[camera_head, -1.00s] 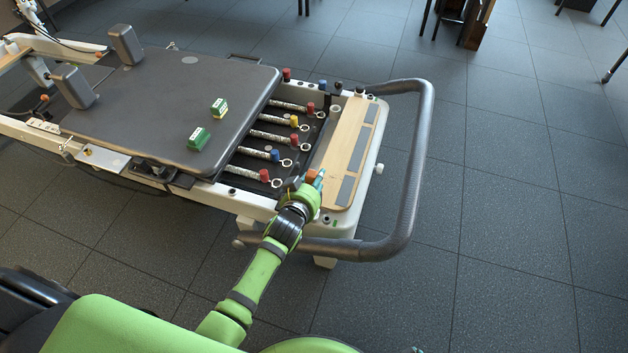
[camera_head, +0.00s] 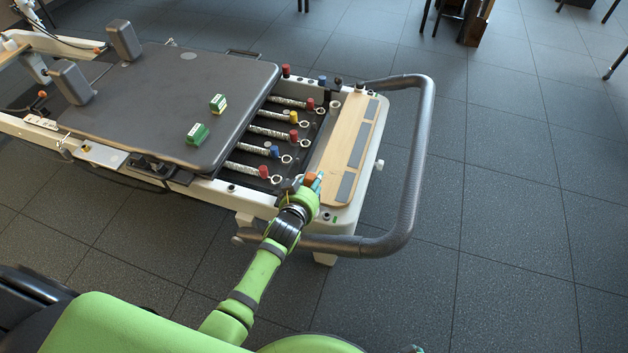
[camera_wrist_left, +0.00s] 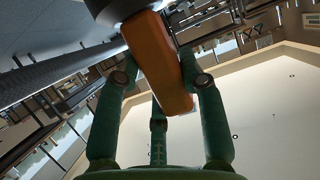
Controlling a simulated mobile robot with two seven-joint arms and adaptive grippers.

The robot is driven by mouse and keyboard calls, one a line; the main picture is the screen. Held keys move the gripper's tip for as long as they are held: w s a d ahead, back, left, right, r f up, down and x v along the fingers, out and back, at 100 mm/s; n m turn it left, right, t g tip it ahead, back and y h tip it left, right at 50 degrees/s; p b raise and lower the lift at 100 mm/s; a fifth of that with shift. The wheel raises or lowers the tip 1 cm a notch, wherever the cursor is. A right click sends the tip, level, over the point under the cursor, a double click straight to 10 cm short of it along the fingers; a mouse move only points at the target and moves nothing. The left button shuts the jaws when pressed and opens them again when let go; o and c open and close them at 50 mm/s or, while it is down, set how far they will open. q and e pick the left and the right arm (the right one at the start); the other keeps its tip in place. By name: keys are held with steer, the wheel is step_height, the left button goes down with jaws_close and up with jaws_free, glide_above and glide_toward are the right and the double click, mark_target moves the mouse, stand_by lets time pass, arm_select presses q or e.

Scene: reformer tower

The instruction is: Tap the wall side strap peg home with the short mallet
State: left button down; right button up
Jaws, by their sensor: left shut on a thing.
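My left gripper (camera_head: 314,183) is shut on the orange handle (camera_head: 309,179) of the short mallet, at the near right corner of the reformer frame. In the left wrist view, the green fingers close around the orange handle (camera_wrist_left: 160,70), and part of the dark mallet head (camera_wrist_left: 112,8) shows at the top edge. In the head view the dark head (camera_head: 290,185) is small beside the gripper. Small red (camera_head: 286,70), blue (camera_head: 322,79) and black (camera_head: 337,83) fittings stand along the frame's far rail. I cannot tell which is the strap peg. My right gripper is not in view.
A grey foot bar (camera_head: 415,170) curves around the right end. The floor (camera_head: 520,200) to the right is clear.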

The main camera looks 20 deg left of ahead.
arm_select(q)
steer(key=shift+r+p, duration=0.7)
steer(key=shift+r, duration=0.45)
steer(key=shift+w+r, duration=0.1)
step_height(320, 180, up, 5)
steer(key=p, duration=0.5)
